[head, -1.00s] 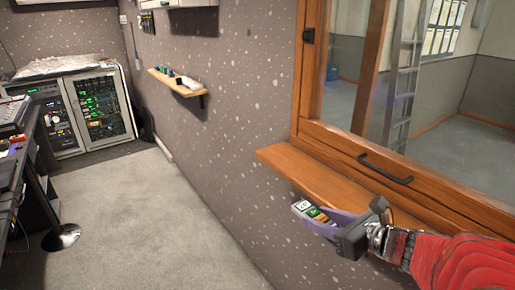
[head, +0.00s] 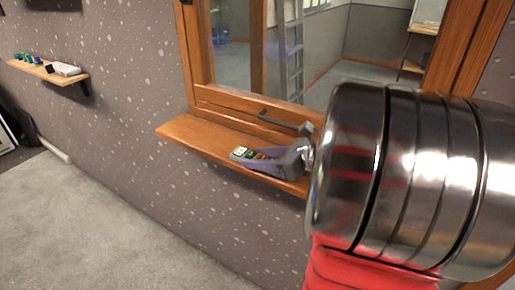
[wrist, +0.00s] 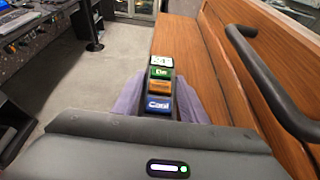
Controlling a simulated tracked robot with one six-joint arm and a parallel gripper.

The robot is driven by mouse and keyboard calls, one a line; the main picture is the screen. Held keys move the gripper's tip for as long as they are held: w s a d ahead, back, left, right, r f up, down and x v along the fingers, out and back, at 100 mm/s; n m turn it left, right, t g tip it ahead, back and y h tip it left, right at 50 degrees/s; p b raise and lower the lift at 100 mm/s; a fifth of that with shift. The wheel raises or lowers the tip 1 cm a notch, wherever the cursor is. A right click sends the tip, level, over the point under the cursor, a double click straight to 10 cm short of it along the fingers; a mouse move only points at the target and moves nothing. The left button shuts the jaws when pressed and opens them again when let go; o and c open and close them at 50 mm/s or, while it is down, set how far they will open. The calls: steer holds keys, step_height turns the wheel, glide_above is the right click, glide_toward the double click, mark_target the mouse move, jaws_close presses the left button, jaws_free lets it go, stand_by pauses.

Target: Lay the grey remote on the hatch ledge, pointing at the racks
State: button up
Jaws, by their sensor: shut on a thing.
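My gripper (head: 262,161) is shut on the grey remote (head: 241,153), with purple fingers along its sides. In the wrist view the remote (wrist: 160,74) shows a white label and green, orange and blue buttons, and its far end points up the picture, along the ledge. The hatch ledge (head: 195,134) is a wooden shelf under the window. The remote appears at the ledge's front edge; I cannot tell whether it touches the wood. In the wrist view the ledge (wrist: 190,48) lies mostly right of the remote. The racks (wrist: 133,7) are partly cut off at the top.
A dark handle (head: 283,122) sits on the hatch frame just behind the ledge, close to my gripper. A small shelf (head: 50,72) with little items is on the wall at left. A desk with a mixing console (wrist: 35,45) stands left in the wrist view. The ledge's left part is bare.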

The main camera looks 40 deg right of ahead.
steer(key=d, duration=0.1)
steer(key=w+d, duration=0.1)
steer(key=d, duration=0.1)
steer(key=shift+w+d, duration=0.1)
steer(key=shift+d, duration=0.4)
steer(key=shift+a+f, duration=0.1)
steer(key=shift+w+f, duration=0.1)
steer(key=o, duration=1.2)
